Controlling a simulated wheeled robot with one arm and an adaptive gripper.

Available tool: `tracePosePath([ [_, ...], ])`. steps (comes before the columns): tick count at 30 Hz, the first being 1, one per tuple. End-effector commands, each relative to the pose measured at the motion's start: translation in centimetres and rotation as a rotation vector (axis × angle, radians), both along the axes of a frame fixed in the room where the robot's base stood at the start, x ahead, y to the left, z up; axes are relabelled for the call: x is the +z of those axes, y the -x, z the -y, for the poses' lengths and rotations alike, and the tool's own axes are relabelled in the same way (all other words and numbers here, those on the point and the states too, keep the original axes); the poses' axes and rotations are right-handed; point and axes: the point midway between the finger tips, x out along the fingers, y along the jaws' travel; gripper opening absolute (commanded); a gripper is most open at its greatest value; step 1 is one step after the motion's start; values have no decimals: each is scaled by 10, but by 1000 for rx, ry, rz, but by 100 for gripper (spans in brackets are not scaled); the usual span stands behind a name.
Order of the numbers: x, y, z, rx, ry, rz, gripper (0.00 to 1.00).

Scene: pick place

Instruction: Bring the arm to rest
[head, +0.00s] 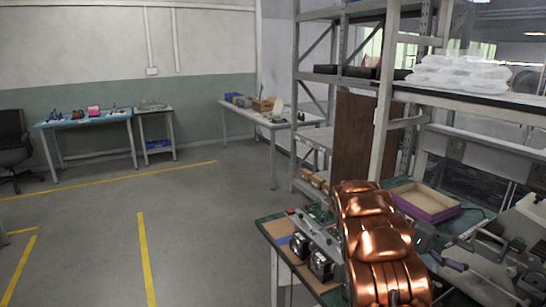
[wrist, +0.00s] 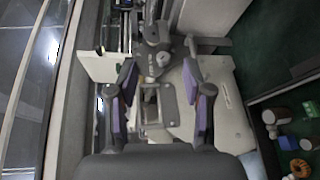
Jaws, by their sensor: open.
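My gripper (wrist: 160,78) shows in the wrist view with its two dark, purple-padded fingers spread apart. Nothing is held between them. Beyond and between the fingers is a grey metal machine (wrist: 152,55) on a pale plate; I cannot tell the distance from the fingertips to it.
A green-topped bench (head: 272,232) bears small metal devices (head: 320,264) and a purple-sided tray (head: 428,203). A metal rack upright (head: 384,110) stands behind; white packages (head: 460,76) lie on its shelf. The wrist view shows a bin rim (wrist: 285,92) with small items.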

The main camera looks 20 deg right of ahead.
Motion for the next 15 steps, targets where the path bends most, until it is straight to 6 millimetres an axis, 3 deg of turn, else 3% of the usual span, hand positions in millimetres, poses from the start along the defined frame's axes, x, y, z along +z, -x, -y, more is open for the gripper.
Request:
tracePosePath([
  [6,20,5,-50,47,-138,80,50],
  [15,29,18,-123,126,-341,190,50],
])
